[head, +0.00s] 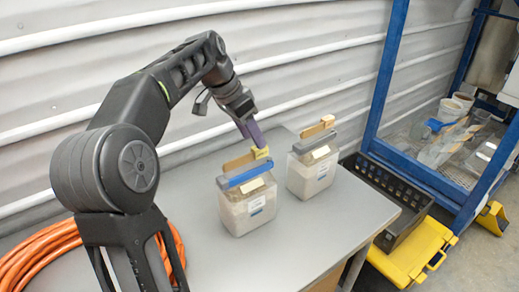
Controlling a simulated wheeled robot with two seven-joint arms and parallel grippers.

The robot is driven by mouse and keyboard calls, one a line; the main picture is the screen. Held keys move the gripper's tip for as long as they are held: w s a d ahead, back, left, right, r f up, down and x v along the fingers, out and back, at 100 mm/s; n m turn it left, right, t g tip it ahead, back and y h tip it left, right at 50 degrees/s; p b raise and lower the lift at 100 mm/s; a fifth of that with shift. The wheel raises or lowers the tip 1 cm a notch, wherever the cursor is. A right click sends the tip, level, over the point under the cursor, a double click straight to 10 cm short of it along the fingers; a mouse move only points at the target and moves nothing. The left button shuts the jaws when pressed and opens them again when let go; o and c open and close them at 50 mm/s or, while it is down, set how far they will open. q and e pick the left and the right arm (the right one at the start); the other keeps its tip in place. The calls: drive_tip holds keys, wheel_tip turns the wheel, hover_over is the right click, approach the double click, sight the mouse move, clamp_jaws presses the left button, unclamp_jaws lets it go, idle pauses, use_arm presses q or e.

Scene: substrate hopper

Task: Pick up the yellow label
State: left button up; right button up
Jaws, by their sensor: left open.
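A small yellow piece (261,152), which looks like the yellow label, sits at the top back of the nearer clear container (247,209), at the end of a wooden strip (239,162). My left gripper (257,143) points down right above the yellow piece, its fingertips very close to it. The fingers are open; whether they touch the piece or straddle it I cannot tell. The nearer container has a blue bar (246,175) and a pale cream tag (252,186) on its top. My right gripper is not in view.
A second similar container (309,177) stands just right on the grey table (345,222). A black crate (400,204), yellow case (414,252) and blue-framed cabinet (388,75) lie beyond the table's right edge. An orange hose (45,255) is at left. The table front is clear.

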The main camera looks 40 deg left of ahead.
use_arm(q)
drive_tip(key=p+x, duration=0.1)
drive_tip(key=x, duration=0.3)
drive_tip(key=shift+w+f, duration=0.15)
idle(0.4)
clamp_jaws()
idle(0.3)
